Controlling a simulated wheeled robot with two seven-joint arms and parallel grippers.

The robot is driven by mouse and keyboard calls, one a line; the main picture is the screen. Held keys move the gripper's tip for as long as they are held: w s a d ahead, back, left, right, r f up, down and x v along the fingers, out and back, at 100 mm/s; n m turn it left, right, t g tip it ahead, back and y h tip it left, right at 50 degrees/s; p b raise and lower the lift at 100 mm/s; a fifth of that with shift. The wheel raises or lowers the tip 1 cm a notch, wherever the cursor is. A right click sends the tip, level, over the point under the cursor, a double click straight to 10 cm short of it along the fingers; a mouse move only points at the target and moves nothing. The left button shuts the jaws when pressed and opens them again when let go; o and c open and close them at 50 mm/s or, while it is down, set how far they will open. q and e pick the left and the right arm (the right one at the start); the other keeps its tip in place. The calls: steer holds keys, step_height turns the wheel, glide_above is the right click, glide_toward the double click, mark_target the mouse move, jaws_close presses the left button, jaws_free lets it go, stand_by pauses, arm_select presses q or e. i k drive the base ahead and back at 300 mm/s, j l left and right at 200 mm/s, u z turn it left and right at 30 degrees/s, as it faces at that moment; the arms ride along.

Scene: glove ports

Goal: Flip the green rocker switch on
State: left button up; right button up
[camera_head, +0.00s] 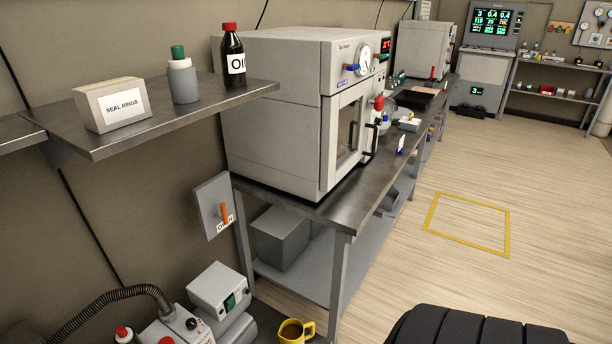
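A green rocker switch (230,302) is set in the front of a light grey box at the lower left. Whether it is on or off is too small to tell. The grey switch box (214,284) sits on top of a grey machine unit near the floor, left of the workbench leg. Neither of my grippers shows in the head view.
A yellow mug (297,331) with dark contents stands right of the machine. A corrugated hose (110,292) arches at left. A wall panel with an orange lever (225,213) hangs above. The steel workbench (350,207) stands right, and open floor (400,270) lies beyond it.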

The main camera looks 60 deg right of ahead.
mark_target(231, 305)
steer(key=z, duration=1.2)
steer(key=k+l+z, duration=0.15)
steer(key=i+l, duration=0.05)
